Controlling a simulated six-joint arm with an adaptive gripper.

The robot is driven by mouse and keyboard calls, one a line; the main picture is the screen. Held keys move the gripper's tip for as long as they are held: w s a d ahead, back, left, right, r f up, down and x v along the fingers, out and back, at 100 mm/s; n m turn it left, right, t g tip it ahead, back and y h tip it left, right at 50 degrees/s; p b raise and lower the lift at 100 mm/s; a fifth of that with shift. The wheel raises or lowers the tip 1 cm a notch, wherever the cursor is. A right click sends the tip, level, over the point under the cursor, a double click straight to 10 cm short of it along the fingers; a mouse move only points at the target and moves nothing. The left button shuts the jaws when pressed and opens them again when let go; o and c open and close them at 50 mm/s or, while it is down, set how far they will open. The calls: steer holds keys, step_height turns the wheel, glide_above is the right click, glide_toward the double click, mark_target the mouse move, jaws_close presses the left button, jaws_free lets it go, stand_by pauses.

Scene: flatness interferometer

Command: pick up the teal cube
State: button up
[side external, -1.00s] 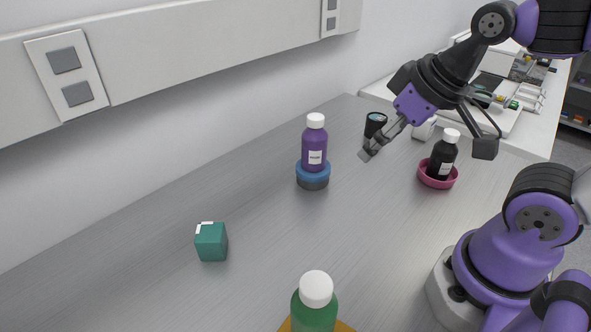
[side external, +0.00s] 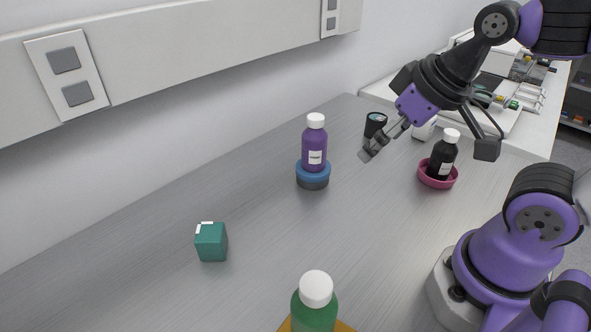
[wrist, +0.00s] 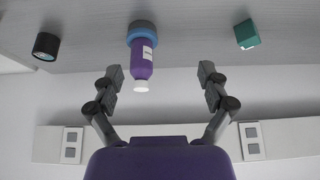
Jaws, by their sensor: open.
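The teal cube (side external: 211,242) sits on the grey bench at the left-front in the side view, with small white marks on its top edge. In the wrist view the teal cube (wrist: 247,34) is at the upper right, beyond the right finger. My gripper (side external: 368,153) is raised over the bench at the right, well apart from the cube. In the wrist view my gripper (wrist: 161,74) has its two fingers spread wide, with nothing held between them.
A purple bottle (side external: 314,145) stands on a blue round base (side external: 313,176) between my gripper and the cube. A black bottle (side external: 442,157) stands in a pink dish (side external: 424,179). A dark cylinder (side external: 375,125) is behind my gripper. A green bottle (side external: 314,305) is in front.

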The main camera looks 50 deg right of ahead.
steer(key=n+g+y, duration=0.1)
steer(key=n+y, duration=0.3)
steer(key=n, duration=0.5)
glide_toward(210, 232)
steer(key=w, duration=0.1)
steer(key=x, duration=0.6)
steer(key=shift+s+a+r, duration=0.1)
steer(key=shift+s+a, duration=0.1)
steer(key=shift+a, duration=0.05)
steer(key=x, duration=0.6)
steer(key=shift+s+d+f, duration=0.2)
steer(key=shift+s+f, duration=0.05)
steer(key=shift+s, duration=0.05)
jaws_close()
